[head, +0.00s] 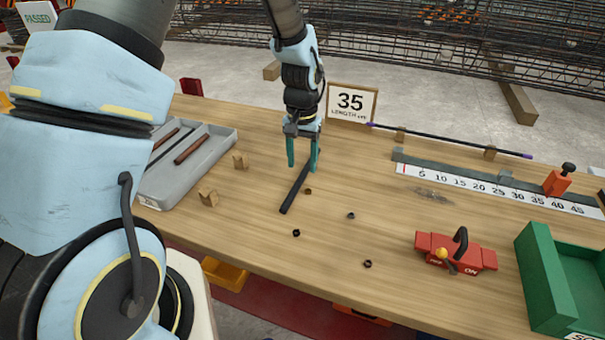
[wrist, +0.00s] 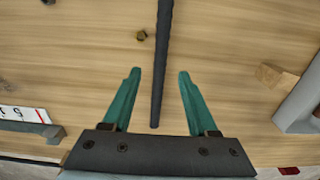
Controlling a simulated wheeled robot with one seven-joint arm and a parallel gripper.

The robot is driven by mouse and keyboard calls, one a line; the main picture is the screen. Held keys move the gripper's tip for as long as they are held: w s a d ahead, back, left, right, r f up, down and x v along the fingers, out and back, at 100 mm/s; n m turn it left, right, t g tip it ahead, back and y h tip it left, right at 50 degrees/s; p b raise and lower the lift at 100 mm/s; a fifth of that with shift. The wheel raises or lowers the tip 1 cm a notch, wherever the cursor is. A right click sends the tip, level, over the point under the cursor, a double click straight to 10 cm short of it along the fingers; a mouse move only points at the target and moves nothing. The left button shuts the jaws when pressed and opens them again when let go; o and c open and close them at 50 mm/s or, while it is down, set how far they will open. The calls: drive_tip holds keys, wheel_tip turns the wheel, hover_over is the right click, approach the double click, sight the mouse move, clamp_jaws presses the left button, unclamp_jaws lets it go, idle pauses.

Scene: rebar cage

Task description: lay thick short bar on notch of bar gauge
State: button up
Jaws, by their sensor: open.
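A dark, fairly thick short bar (head: 292,195) lies on the wooden table below my gripper (head: 302,167). My gripper is open, its teal fingers pointing down. In the wrist view the bar (wrist: 163,50) runs up the picture between the two fingers of my gripper (wrist: 160,73), with a gap on each side. The bar gauge (head: 445,171) lies at the right of the table, a grey rail behind a white number strip with upright grey brackets. I cannot make out its notch clearly. Part of the gauge (wrist: 30,125) also shows at the left in the wrist view.
A grey tray (head: 228,147) at left holds several bars. Wooden blocks (head: 240,160) stand beside it. A long thin bar (head: 455,141) rests behind the gauge by the 35 sign (head: 351,102). Small nuts, a red switch block (head: 485,258) and a green bin (head: 545,285) occupy the front.

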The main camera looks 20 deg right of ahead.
sight(303, 174)
drive_tip(key=shift+f+p, duration=0.5)
drive_tip(key=shift+f, duration=1.25)
drive_tip(key=shift+c, duration=0.2)
clamp_jaws()
drive_tip(key=shift+w+d+r, duration=0.1)
